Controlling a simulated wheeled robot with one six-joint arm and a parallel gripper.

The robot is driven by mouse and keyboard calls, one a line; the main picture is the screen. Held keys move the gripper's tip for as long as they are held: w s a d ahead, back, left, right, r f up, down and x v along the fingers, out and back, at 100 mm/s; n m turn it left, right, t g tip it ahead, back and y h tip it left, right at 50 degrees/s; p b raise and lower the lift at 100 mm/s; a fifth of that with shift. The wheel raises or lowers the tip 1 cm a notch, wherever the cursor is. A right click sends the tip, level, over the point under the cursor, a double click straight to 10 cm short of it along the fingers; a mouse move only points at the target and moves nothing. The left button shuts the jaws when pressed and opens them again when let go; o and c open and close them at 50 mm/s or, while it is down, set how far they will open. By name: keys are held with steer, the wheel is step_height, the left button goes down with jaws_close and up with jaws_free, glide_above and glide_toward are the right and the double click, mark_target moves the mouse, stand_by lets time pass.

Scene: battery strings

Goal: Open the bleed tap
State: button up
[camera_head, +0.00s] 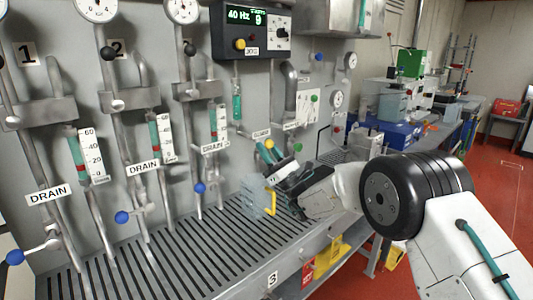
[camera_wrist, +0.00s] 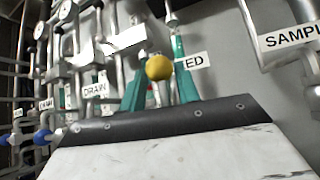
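The bleed tap's yellow ball knob (camera_wrist: 160,67) shows in the wrist view beside a white label ending in "ED" (camera_wrist: 194,61). It also shows small in the head view (camera_head: 269,144). My gripper (camera_wrist: 160,62) has its two teal fingers apart, one on each side of the knob. The gaps between knob and fingers are very small, and I cannot tell whether they touch. In the head view my gripper (camera_head: 269,153) reaches in from the right at the panel's lower part. The tap's stem and body are mostly hidden.
A green knob (camera_head: 298,147) is just right of my gripper, and a SAMPLE label (camera_wrist: 292,38) stands to the right. Blue DRAIN knobs (camera_head: 122,217) and pipes stand to the left. A slatted metal tray (camera_head: 150,268) lies below. A control box (camera_head: 252,30) hangs above.

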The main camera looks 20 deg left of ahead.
steer(key=shift+w+d+f, duration=0.2)
steer(key=shift+d+f, duration=0.1)
steer(key=shift+f, duration=0.05)
steer(key=v, duration=0.7)
steer(key=shift+d, duration=0.2)
steer(key=shift+s+f, duration=0.1)
